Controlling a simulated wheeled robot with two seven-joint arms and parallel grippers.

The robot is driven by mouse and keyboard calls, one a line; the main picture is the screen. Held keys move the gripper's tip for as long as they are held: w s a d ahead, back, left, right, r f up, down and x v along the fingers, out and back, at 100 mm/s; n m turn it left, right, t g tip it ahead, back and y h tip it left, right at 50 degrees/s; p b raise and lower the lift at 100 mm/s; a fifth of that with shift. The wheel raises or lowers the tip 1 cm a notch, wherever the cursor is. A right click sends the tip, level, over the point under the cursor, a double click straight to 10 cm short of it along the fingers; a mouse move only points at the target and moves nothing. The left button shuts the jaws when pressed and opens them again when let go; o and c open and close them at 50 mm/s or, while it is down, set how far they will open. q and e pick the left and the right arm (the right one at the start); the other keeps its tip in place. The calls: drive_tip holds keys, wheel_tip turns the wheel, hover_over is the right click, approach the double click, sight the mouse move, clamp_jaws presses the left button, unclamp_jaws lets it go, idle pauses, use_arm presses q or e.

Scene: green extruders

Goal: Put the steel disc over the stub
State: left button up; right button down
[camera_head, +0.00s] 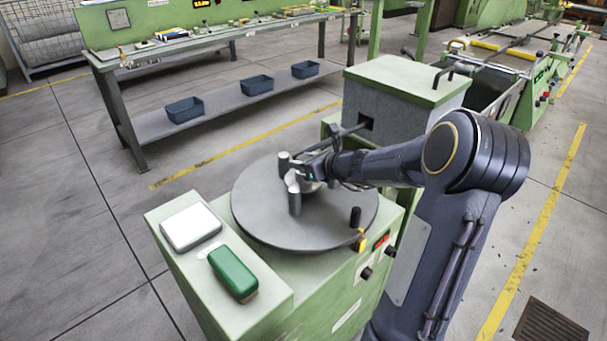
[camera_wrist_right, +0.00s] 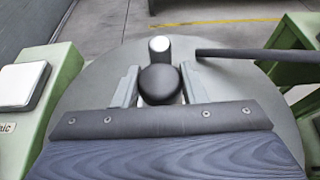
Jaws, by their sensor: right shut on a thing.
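My right gripper (camera_head: 306,174) is over the middle of a large round grey plate (camera_head: 257,222) on the green machine. In the right wrist view my right gripper (camera_wrist_right: 159,88) is shut on a dark rounded knob (camera_wrist_right: 160,85). A pale metal piece (camera_head: 310,186) shows partly under the gripper; I cannot tell whether it is the steel disc. Two short grey cylinders, a far one (camera_head: 284,164) and a near one (camera_head: 295,201), stand close to the gripper; I cannot tell which is the stub. A pale-topped cylinder (camera_wrist_right: 159,48) is just beyond the knob. My left gripper is out of view.
A dark rod (camera_head: 347,135) runs from the green-topped box (camera_head: 400,82) over the plate. A white-topped box (camera_head: 190,227) and a green block (camera_head: 233,273) lie to the left. The plate's left side is clear.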

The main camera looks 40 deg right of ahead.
drive_tip(key=shift+f+b, duration=0.3)
drive_tip(key=shift+f, duration=1.2)
drive_tip(key=shift+f, duration=0.15)
drive_tip(key=c, duration=0.9)
unclamp_jaws()
